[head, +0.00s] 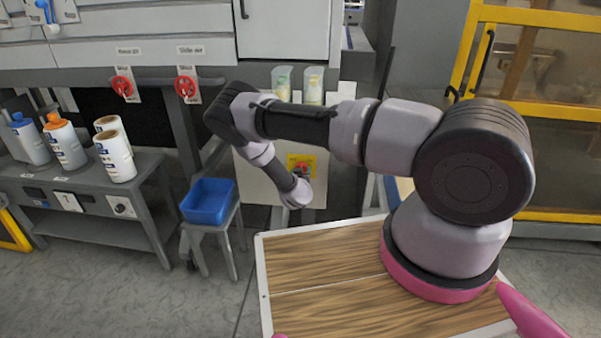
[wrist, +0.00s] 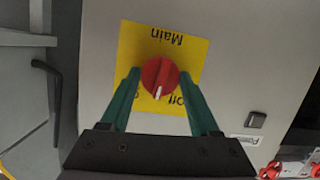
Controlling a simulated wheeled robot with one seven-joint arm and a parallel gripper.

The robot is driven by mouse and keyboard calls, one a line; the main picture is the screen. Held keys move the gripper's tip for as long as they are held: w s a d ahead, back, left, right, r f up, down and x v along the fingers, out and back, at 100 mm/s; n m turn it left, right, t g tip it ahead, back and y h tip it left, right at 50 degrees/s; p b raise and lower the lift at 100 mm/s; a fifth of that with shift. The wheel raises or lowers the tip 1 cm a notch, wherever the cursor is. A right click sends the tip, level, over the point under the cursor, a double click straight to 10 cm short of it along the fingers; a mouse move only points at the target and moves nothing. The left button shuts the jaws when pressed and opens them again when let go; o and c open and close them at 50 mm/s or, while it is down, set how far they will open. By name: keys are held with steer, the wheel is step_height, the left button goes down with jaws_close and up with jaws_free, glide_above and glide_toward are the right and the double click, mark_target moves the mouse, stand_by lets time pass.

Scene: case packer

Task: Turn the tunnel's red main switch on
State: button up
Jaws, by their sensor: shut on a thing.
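The red main switch (wrist: 160,72) is a round knob on a yellow plate (wrist: 140,40) lettered "Main", upside down in the wrist view. Its white mark points down in that view, close to the "off" lettering. My gripper (wrist: 159,78) has its green fingers on either side of the knob and is shut on it. Part of the plate's lettering is hidden by a finger. In the head view the yellow plate (head: 293,158) shows on a pale panel, with the red switch (head: 302,168) partly hidden by my wrist.
A blue bin (head: 208,202) stands on a small stool left of the panel. Two red valve wheels (head: 186,87) hang at the upper left. Bottles and rolls stand on a grey bench (head: 90,190). A yellow-framed enclosure (head: 540,205) is at the right. A black handle (wrist: 48,95) shows beside the panel.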

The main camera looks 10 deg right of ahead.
steer(key=m+y, duration=0.1)
steer(key=m, duration=0.2)
steer(key=m+t+y, duration=0.1)
steer(key=m, duration=0.2)
steer(key=shift+d+f+t, duration=0.1)
steer(key=shift+f+t, duration=0.05)
steer(key=shift+t, duration=0.15)
stand_by(0.6)
steer(key=o, duration=1.4)
steer(key=shift+c, duration=0.2)
steer(key=d+v, duration=0.1)
steer(key=v, duration=0.9)
steer(key=shift+s+a, duration=0.4)
steer(key=shift+s, duration=0.05)
